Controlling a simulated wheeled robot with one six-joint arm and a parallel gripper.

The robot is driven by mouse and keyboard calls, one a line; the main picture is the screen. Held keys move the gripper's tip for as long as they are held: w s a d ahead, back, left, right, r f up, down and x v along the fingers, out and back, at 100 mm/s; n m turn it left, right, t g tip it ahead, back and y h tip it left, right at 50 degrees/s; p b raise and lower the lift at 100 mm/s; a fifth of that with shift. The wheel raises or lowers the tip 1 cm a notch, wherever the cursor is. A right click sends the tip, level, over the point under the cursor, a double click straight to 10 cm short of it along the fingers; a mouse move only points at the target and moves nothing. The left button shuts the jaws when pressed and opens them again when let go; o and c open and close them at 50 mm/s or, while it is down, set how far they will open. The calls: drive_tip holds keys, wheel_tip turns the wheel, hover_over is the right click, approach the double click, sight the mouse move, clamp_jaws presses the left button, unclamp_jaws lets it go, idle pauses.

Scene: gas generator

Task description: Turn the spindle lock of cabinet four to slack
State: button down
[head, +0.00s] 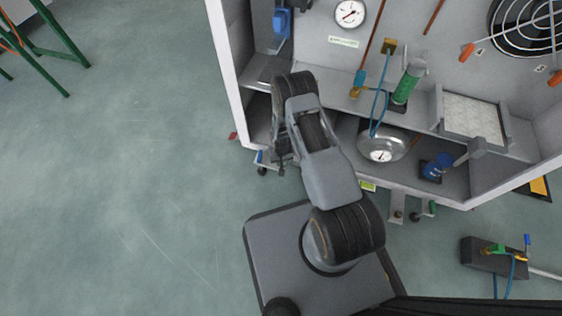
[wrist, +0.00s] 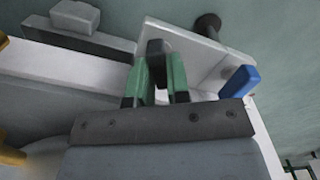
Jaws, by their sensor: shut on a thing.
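My gripper (wrist: 158,76) shows in the wrist view as two green-faced fingers on a dark bar. They are shut on a narrow dark lever (wrist: 155,52) standing up between them, beside a pale bracket plate (wrist: 190,48). I take this lever for the spindle lock; the fingers hide its lower part, and I cannot read how it is set. In the head view my gripper (head: 281,162) is low at the front left corner of the cabinet (head: 228,75), mostly hidden by my arm. The lever does not show there.
A blue lever (wrist: 238,83) stands right of the fingers, on the pale bracket's side. The cabinet shelves hold a steel bowl (head: 383,148) and a green cylinder (head: 408,84). A grey block with valves (head: 490,256) lies on the floor at right. The floor at left is open.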

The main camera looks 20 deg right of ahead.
drive_tip(key=n, duration=0.6)
drive_tip(key=shift+b, duration=0.4)
drive_tip(key=n, duration=0.5)
drive_tip(key=shift+n, duration=0.5)
drive_tip(key=c, duration=1.1)
unclamp_jaws()
wheel_tip(320, 180, up, 14)
drive_tip(key=p, duration=0.5)
drive_tip(key=shift+f, duration=0.1)
